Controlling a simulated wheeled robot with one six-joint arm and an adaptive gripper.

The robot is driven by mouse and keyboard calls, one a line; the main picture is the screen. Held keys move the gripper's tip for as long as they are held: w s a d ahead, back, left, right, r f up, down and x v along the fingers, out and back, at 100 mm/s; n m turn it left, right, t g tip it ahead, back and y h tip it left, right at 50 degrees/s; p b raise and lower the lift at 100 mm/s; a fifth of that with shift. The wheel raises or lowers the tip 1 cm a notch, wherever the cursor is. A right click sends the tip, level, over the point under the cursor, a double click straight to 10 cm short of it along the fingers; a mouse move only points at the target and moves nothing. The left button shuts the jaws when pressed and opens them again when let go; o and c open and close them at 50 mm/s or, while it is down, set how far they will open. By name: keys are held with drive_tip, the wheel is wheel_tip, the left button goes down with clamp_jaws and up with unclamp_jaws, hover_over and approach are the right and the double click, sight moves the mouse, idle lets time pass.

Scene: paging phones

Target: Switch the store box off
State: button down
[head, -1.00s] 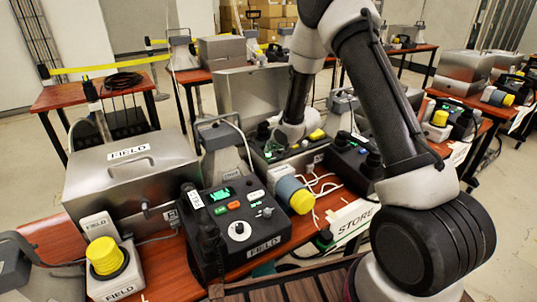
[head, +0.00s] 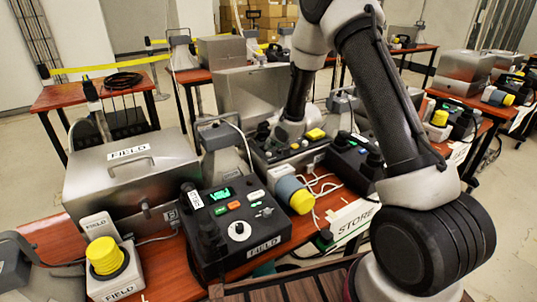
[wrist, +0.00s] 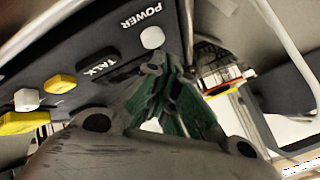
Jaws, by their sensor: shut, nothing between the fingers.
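An opened metal case with a dark control panel (head: 262,153) stands at the middle of the table, behind a STORE sign (head: 356,218). The wrist view shows a dark panel (wrist: 115,45) with the labels POWER and TALK. A round white button (wrist: 152,38) sits beside POWER. A yellow knob (wrist: 60,84) and a white knob (wrist: 27,99) are further left. My gripper (wrist: 168,68) is shut and empty, its green-padded fingers just below the white button. I cannot tell whether they touch it. In the head view my wrist hides the fingertips and part of the panel.
The FIELD case (head: 125,175) and black FIELD box (head: 238,225) stand at left.

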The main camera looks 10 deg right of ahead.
drive_tip(key=shift+r, duration=2.8)
drive_tip(key=s+d+f+g+h, duration=0.1)
drive_tip(key=s, duration=0.1)
drive_tip(key=s+d+f+n+g, duration=0.1)
drive_tip(key=s+d+f, duration=0.1)
drive_tip(key=s+d+f+n+g+h, duration=0.1)
drive_tip(key=s+f, duration=0.1)
drive_tip(key=shift+d+h, duration=0.3)
drive_tip(key=s+d+r, duration=0.3)
drive_tip(key=s+r, duration=0.6)
drive_tip(key=s, duration=0.3)
drive_tip(key=s+d+r+n, duration=0.1)
drive_tip(key=s+d+r, duration=0.2)
drive_tip(key=s+r, duration=0.5)
drive_tip(key=s+d+r+n+g+h, duration=0.1)
drive_tip(key=s+d+r, duration=0.2)
drive_tip(key=s+r, duration=0.6)
drive_tip(key=shift+s+d+r, duration=0.15)
drive_tip(key=shift+s+r, duration=0.2)
drive_tip(key=shift+s, duration=4.4)
